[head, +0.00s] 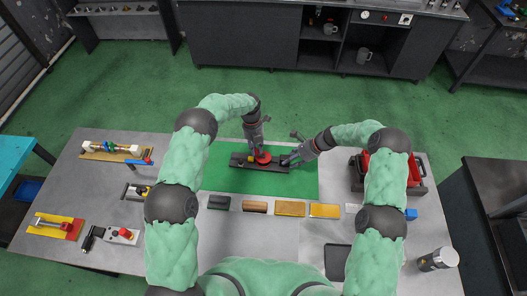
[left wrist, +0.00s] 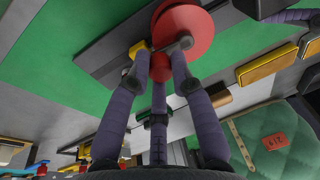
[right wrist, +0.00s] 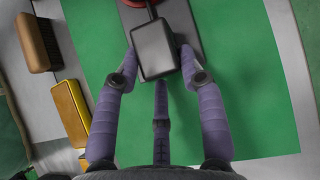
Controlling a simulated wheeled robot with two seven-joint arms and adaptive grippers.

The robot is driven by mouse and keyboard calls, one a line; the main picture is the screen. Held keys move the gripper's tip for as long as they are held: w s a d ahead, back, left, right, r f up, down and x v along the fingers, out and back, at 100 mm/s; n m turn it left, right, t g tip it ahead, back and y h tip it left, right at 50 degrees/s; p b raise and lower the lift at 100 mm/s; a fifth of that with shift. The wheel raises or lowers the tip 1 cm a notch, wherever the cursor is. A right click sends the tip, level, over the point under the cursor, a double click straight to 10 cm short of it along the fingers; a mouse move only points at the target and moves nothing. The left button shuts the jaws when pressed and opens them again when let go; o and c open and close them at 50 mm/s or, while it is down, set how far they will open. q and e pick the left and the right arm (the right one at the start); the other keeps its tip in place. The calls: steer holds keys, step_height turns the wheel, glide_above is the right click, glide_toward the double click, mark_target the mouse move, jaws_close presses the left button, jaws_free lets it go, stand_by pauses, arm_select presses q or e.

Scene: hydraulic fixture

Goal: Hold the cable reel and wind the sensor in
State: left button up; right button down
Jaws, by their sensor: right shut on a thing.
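The red cable reel (head: 263,157) sits on a dark base plate (head: 240,161) on the green mat. It also shows in the left wrist view (left wrist: 190,24). My left gripper (head: 257,148) points down at the reel. A yellow piece (left wrist: 139,49) is beside the left fingertip. My right gripper (head: 292,161) is shut on a grey block (right wrist: 155,49) at the plate's right end. I cannot tell whether this block is the sensor. No cable is visible.
Several small blocks (head: 290,209) line the mat's front edge. A red-and-black bin (head: 416,177) stands right, with a jar (head: 437,260) at the front right corner. Fixtures (head: 112,150) occupy the table's left side. The green mat (head: 225,180) is clear around the plate.

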arm_select(q)
steer(key=o, duration=0.5)
steer(key=v, duration=1.2)
